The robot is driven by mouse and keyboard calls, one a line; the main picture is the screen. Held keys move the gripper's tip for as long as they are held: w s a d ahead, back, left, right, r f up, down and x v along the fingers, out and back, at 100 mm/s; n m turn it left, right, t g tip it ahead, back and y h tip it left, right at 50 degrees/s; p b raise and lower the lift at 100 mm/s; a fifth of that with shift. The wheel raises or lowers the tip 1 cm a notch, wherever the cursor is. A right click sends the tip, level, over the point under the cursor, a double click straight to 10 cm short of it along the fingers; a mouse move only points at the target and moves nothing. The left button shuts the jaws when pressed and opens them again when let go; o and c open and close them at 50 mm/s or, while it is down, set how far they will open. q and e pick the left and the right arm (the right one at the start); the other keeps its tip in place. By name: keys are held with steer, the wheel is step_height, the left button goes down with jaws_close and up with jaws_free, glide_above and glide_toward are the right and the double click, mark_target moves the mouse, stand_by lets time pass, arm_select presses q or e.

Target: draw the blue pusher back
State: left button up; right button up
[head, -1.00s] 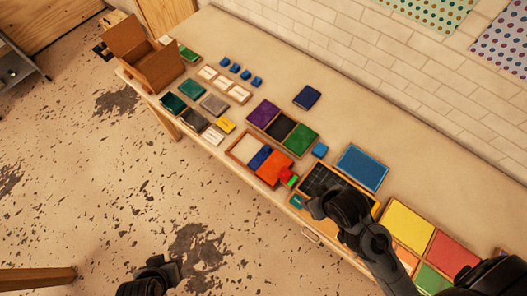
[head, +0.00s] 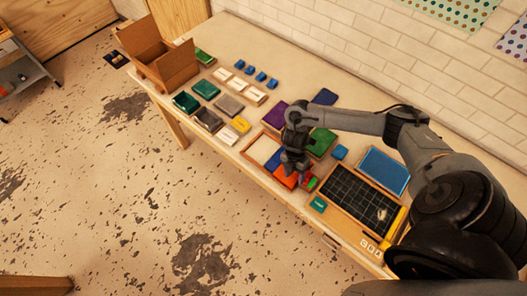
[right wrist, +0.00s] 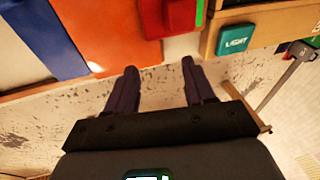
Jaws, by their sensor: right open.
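The blue pusher shows as a blue strip (head: 273,161) in a wood-edged tray (head: 246,157), between a pale area and an orange-red area. My right gripper (head: 291,170) hangs over the orange-red part and hides some of it. In the right wrist view the blue strip (right wrist: 45,37) is at upper left, beside the orange panel (right wrist: 100,40). The right fingers (right wrist: 158,68) are open and empty, apart from the blue strip. A red block (right wrist: 172,15) lies ahead of them. My left gripper is out of view.
A teal "LIGHT" block (right wrist: 233,39) and a dark grid board (head: 350,200) lie to the right. Purple and green panels (head: 321,140) stand behind the tray. An open cardboard box (head: 165,60) stands at the far left. The floor is beyond the table's front edge.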

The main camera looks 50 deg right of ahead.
steer(key=w+d+r+t+h+b, duration=0.25)
steer(key=w+d+r, duration=0.45)
steer(key=w+d, duration=0.35)
glide_toward(278, 158)
steer(key=shift+m+y, duration=0.35)
steer(key=shift+m, duration=0.05)
steer(key=d+f, duration=0.2)
steer(key=f, duration=0.1)
steer(key=d+f, duration=0.3)
steer(key=shift+s+d, duration=0.15)
steer(key=shift+c, duration=0.4)
jaws_close()
steer(key=shift+r+p, duration=0.1)
steer(key=shift+p, duration=0.2)
